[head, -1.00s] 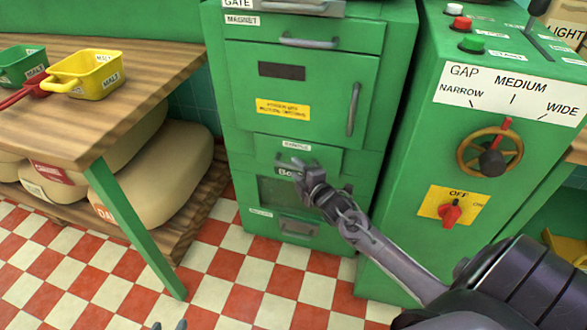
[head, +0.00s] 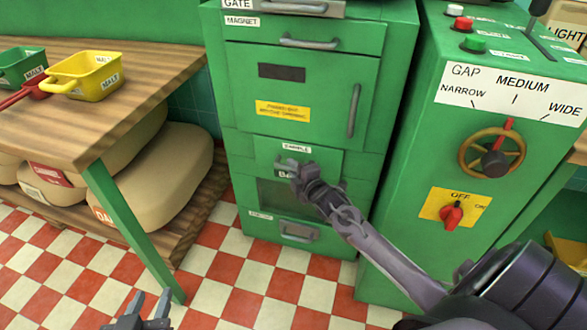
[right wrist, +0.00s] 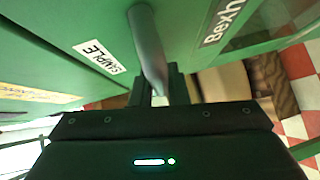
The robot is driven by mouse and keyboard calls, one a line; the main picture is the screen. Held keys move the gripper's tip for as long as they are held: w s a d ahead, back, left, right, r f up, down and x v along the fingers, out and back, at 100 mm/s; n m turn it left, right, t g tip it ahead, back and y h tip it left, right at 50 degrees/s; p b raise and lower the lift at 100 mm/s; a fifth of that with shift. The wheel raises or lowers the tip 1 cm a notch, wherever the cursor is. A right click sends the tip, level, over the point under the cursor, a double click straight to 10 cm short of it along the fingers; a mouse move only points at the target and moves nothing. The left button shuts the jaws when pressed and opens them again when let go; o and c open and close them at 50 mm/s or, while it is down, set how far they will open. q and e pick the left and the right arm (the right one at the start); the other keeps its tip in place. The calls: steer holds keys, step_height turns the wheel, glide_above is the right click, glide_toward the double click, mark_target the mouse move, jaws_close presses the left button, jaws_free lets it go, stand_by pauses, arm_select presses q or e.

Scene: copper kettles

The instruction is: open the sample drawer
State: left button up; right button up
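The sample drawer (head: 328,160) is a small green front with a white label in the middle of the green machine. Its grey bar handle (right wrist: 147,45) runs between the fingers of my right gripper (right wrist: 160,88) in the right wrist view. My right gripper (head: 296,172) is at this handle in the head view and looks shut on it, hiding part of it. The drawer looks closed or nearly so; I cannot tell if there is a small gap. My left gripper (head: 149,303) is low at the bottom edge, fingers apart and empty, away from the machine.
Above is a larger door (head: 330,95) with a vertical handle, and a magnet drawer (head: 345,38). Below is a dark window. A control cabinet (head: 400,200) with a handwheel (head: 470,155) stands right. A wooden table (head: 150,65) with scoops stands left, its green leg near my left gripper.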

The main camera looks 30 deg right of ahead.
jaws_close()
